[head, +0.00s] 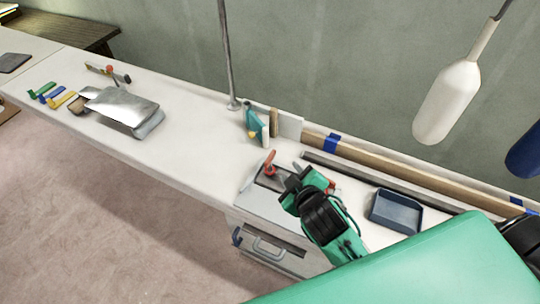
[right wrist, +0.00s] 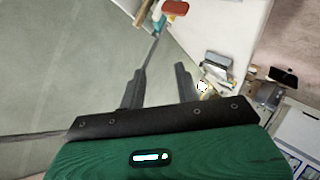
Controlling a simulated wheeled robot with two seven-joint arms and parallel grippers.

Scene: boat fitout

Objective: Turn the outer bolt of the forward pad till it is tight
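My right gripper (head: 291,177) is over the near part of the bench, beside a small dark plate (head: 270,180) with an orange-red handled piece (head: 269,162) standing at it. In the right wrist view the fingers of this gripper (right wrist: 160,70) are apart, with nothing between them. They point towards the wall side, and no bolt shows between them. I cannot make out the forward pad or its outer bolt for sure; the gripper may hide part of that spot in the head view. My left gripper is not in view.
A blue tray (head: 395,212) lies right of the gripper, by a long wooden strip (head: 400,178). A thin pole (head: 227,55) rises behind. A white fender (head: 450,100) hangs at the right. A metal box (head: 122,108) and coloured clips (head: 50,95) lie left. Bench between is clear.

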